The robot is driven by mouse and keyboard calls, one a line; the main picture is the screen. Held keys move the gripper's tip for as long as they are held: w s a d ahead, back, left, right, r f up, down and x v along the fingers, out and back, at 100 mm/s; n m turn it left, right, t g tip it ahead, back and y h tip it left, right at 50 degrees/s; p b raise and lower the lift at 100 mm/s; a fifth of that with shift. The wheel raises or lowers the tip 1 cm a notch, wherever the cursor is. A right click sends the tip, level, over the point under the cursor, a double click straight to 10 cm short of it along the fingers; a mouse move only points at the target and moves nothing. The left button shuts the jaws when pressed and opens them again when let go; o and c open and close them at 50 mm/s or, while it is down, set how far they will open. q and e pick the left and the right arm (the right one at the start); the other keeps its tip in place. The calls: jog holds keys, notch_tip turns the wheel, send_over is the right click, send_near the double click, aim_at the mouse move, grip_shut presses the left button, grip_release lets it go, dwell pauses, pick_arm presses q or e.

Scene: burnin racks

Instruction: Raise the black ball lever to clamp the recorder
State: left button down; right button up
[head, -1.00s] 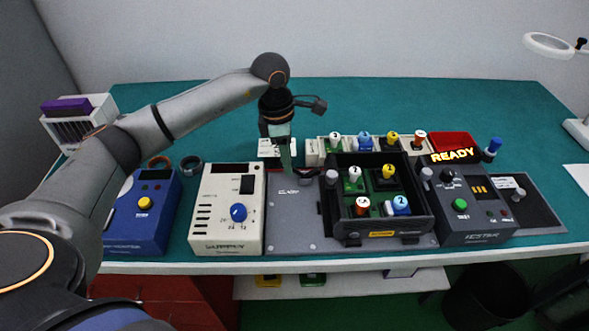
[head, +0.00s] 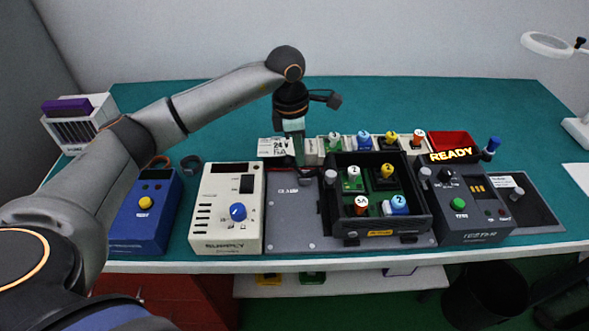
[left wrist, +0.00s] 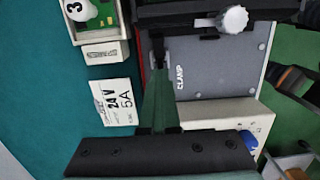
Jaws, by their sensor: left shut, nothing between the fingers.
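My left gripper (head: 298,158) hangs shut and empty, fingers down, over the back of the grey plate marked CLAMP (head: 290,220). That fitting may be the lever; no black ball shows clearly, and I cannot tell whether finger and fitting touch. A black open case (head: 382,237), perhaps the recorder, sits on the plate's right part and holds several small modules. A light grey knob (head: 330,177) stands at its left side. My right gripper is out of view.
A cream supply box (head: 225,225) stands left of the plate, with a blue meter (head: 143,222) beyond it. A tester (head: 470,225) reading READY stands right. A 24 V 5A card (head: 275,147) and a row of modules lie behind. The back of the table is clear.

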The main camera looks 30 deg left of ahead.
pick_arm(q)
jog(key=shift+w+d, duration=0.25)
jog(key=shift+d, duration=0.15)
jog(key=shift+d, duration=0.1)
jog(key=shift+w+d, duration=0.3)
jog(key=shift+d, duration=0.05)
jog(key=c, duration=1.6)
grip_release()
jog(key=c, duration=0.8)
grip_release()
jog(key=shift+o, duration=0.2)
jog(key=shift+r, duration=0.1)
